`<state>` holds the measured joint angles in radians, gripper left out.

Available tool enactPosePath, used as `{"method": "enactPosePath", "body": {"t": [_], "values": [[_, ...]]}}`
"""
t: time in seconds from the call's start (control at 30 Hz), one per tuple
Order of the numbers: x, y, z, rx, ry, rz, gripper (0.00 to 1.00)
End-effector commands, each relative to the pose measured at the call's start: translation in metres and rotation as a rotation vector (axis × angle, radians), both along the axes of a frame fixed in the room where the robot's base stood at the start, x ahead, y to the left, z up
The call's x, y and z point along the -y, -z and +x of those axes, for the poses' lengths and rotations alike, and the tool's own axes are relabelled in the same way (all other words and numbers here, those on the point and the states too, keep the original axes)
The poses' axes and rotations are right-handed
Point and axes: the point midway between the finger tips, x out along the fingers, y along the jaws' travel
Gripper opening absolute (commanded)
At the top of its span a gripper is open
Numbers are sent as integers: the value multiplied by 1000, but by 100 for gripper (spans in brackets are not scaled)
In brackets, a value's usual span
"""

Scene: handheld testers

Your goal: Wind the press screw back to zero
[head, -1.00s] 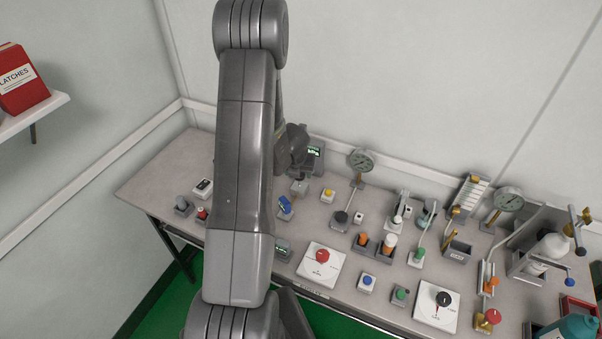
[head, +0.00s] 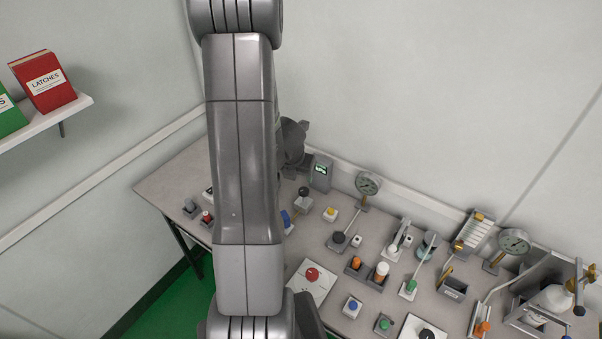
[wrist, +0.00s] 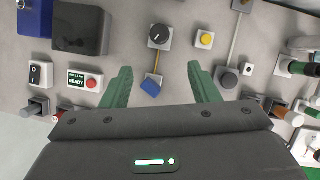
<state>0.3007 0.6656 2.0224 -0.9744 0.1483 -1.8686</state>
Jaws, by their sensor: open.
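No part is labelled as the press screw. My gripper (wrist: 160,74) is open and empty, with green fingers above the bench. In the head view my arm hides the fingers.
A yellow button (wrist: 205,39), a red button box (wrist: 85,81) and a dark box (wrist: 82,28) are near. The bench (head: 165,188) is crowded to the right. A shelf (head: 75,105) is at left.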

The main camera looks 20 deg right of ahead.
Motion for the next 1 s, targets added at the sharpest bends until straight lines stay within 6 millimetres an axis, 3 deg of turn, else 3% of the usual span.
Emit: {"method": "enactPosePath", "body": {"t": [0.27,0.37,0.47,0.7,1.0], "values": [[1,1,1,5,16,2,55],[6,4,4,31,106,12,55],[14,6,9,90,296,43,55],[34,4,17,295,922,186,55],[39,0,17,504,1570,402,55]]}}
